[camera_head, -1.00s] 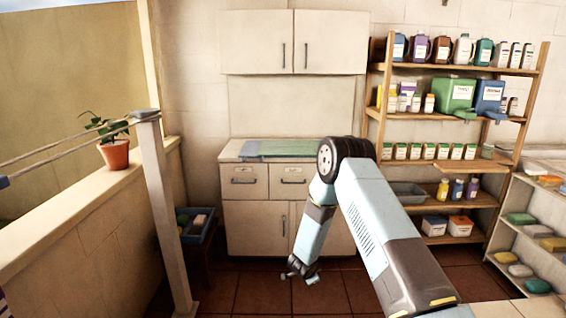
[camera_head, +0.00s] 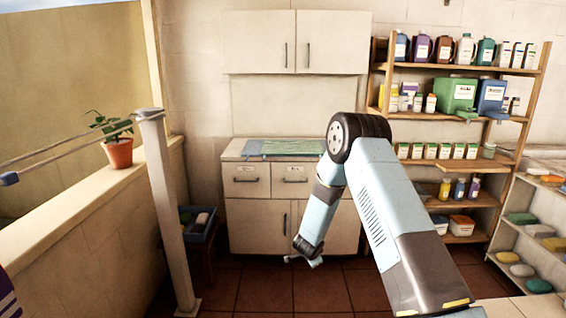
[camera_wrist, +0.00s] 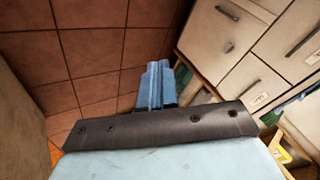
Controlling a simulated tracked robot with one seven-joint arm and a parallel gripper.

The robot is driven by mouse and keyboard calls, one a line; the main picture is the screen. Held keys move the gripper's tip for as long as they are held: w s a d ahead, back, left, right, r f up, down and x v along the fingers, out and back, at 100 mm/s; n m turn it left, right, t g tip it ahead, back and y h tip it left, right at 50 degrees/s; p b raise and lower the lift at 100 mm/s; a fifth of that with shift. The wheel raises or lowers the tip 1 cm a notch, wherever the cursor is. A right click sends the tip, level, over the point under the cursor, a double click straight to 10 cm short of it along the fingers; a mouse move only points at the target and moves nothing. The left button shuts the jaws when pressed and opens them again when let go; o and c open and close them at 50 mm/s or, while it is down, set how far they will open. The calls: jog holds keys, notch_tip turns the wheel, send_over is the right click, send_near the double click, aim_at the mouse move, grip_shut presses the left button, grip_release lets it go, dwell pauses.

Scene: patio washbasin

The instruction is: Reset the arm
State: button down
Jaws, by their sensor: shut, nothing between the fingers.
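My gripper (camera_head: 303,261) hangs low in front of the base cabinet in the head view, at the end of my bent arm. In the wrist view my gripper (camera_wrist: 156,66) shows its two blue fingers side by side, shut with nothing between them. The tiled floor lies behind the fingers in that view. No object is held.
The base cabinet (camera_head: 257,215) with drawers stands behind my gripper, a green mat (camera_head: 285,147) on its top. Shelves with bottles (camera_head: 455,67) stand right. A post (camera_head: 162,215) and a low wall with a potted plant (camera_head: 119,154) stand left. Open floor (camera_head: 265,290) lies below.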

jog(key=s+d+r+n+y, duration=0.15)
jog(key=s+r+n, duration=0.35)
jog(key=r, duration=1.3)
jog(key=s+r+n+y, duration=0.25)
jog(key=s+r, duration=0.35)
jog(key=r, duration=1.3)
jog(key=s+d+r+n, duration=0.2)
jog(key=s+r, duration=0.3)
jog(key=s, duration=0.4)
jog(key=s+d+r+n, duration=0.1)
jog(key=s+d+r, duration=0.2)
jog(key=s+r, duration=0.35)
jog(key=s+d+n+h, duration=0.1)
jog(key=s+d, duration=0.1)
jog(key=s, duration=0.8)
jog(key=s+d+n+g+h, duration=0.1)
jog(key=s+d, duration=0.2)
jog(key=s, duration=0.7)
jog(key=shift+d+r+g, duration=0.15)
jog(key=shift+r+g, duration=0.05)
jog(key=shift+g, duration=0.1)
jog(key=c, duration=1.8)
grip_release()
jog(key=shift+s+n, duration=0.1)
jog(key=shift+n, duration=0.15)
